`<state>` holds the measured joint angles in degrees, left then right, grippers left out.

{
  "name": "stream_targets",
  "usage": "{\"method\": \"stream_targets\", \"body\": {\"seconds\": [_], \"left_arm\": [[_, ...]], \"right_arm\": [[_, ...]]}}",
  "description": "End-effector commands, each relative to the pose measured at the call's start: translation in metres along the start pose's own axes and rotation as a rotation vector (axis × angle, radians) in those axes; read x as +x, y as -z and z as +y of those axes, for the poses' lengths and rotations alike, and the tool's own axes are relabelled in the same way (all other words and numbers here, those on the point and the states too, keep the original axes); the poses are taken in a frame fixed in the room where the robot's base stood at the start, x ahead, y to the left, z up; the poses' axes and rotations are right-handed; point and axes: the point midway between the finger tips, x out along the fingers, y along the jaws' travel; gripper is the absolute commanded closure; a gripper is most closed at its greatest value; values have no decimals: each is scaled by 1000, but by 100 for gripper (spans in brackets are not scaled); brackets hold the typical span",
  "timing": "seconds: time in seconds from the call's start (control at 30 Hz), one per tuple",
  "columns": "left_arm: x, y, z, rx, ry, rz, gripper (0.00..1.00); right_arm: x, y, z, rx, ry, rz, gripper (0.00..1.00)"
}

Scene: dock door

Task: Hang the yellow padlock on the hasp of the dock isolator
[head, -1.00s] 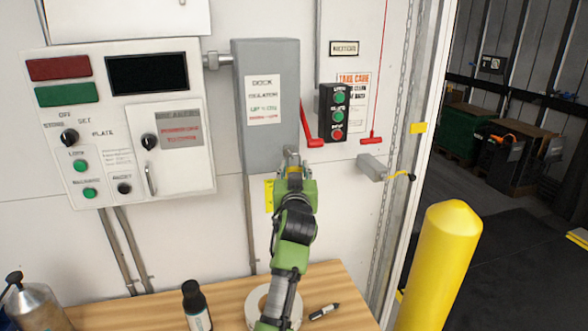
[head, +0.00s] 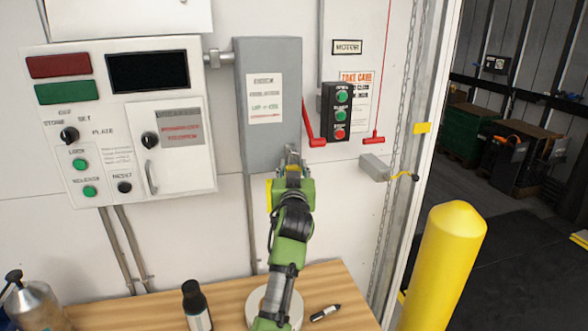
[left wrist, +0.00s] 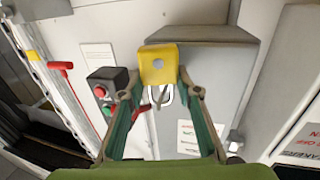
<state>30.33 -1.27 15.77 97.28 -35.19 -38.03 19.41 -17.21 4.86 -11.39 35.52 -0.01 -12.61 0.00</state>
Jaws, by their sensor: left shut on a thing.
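The yellow padlock (left wrist: 158,66) is between the fingertips of my left gripper (left wrist: 160,80) in the left wrist view, with its pale shackle against the grey box. My left gripper (head: 292,158) is shut on it, at the lower right edge of the grey dock isolator (head: 270,130) in the head view. The isolator also shows in the left wrist view (left wrist: 205,75). A red lever (head: 308,125) is on its right side. I cannot make out the hasp, or whether the shackle touches it. My right gripper is in neither view.
A black button box (head: 336,112) is right of the isolator, and a white control panel (head: 180,185) left of it. A wooden bench (head: 345,290) below carries a dark bottle (head: 195,305) and a marker (head: 325,312). A yellow bollard (head: 440,265) stands at right.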

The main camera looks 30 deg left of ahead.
Motion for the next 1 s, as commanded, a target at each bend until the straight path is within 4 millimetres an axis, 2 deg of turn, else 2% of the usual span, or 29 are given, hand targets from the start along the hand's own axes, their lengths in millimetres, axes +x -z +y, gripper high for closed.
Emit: {"method": "stream_targets", "body": {"seconds": [0.1, 0.13, 0.2, 0.6, 1.0], "left_arm": [[0, 0, 0, 0, 0, -1, 92], [0, 0, 0, 0, 0, -1, 64], [0, 0, 0, 0, 0, -1, 50], [-4, -2, 1, 0, -1, -2, 50], [-61, -2, 0, -1, -1, -2, 50]], "right_arm": [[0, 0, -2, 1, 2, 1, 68], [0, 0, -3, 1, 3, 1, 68], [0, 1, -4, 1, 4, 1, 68], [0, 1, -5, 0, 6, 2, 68], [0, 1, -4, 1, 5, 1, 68]]}}
